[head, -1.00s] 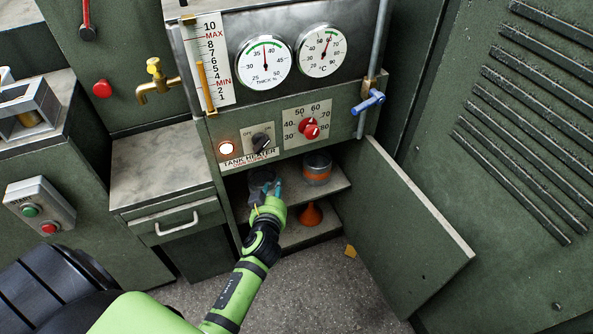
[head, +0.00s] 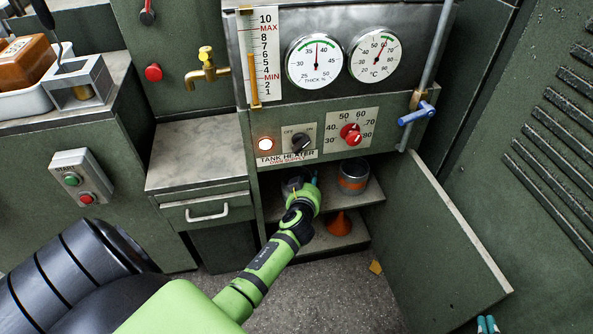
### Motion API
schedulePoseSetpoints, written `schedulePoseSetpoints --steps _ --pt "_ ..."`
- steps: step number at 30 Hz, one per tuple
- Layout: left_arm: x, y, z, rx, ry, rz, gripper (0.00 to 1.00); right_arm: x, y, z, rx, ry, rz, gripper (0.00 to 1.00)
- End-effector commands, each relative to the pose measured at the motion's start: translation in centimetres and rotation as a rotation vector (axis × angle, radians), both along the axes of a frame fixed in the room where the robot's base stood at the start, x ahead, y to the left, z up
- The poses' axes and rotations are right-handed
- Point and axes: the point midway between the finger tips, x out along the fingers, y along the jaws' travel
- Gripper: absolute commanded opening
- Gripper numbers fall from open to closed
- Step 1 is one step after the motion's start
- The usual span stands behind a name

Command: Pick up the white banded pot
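A grey pot with an orange band (head: 353,178) stands upright on the upper shelf of the open cabinet. A dark rounded shape (head: 292,183) shows to its left, mostly hidden behind my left gripper; I cannot tell its band or colour. No pot with a clear white band shows. My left gripper (head: 312,179) reaches into the cabinet at the upper shelf, left of the orange-banded pot. Its teal fingertips are largely covered by its own wrist, so its opening and any hold are unclear. Only the teal tips of my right gripper (head: 487,325) show at the bottom right edge.
The cabinet door (head: 435,235) stands open to the right. An orange funnel (head: 340,224) is on the lower shelf. The heater panel (head: 320,140) overhangs the opening. A blue-handled valve (head: 416,113) is at upper right. A drawer unit (head: 205,205) stands left.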

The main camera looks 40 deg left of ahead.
Motion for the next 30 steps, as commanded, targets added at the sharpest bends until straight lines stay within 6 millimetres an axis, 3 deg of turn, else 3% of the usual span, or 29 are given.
schedulePoseSetpoints --steps 7,8,9,10,30 --pt "0.08 0.03 -0.01 0.000 0.000 -0.001 0.31 0.09 0.06 0.19 0.002 -0.010 0.002 0.00" --pt "0.08 0.03 -0.01 0.000 0.000 -0.001 0.23 0.09 0.06 0.19 0.002 -0.009 0.002 0.00" --pt "0.07 0.02 -0.01 0.000 0.000 -0.001 0.07 0.08 0.06 0.19 0.002 -0.009 0.002 0.00" --pt "0.07 0.02 -0.01 0.000 0.000 -0.001 0.00 0.08 0.06 0.19 0.002 -0.009 0.002 0.00" --pt "0.09 0.06 0.16 0.001 0.000 -0.001 0.00 -0.27 -0.18 -0.38 -0.006 0.026 -0.003 0.00"
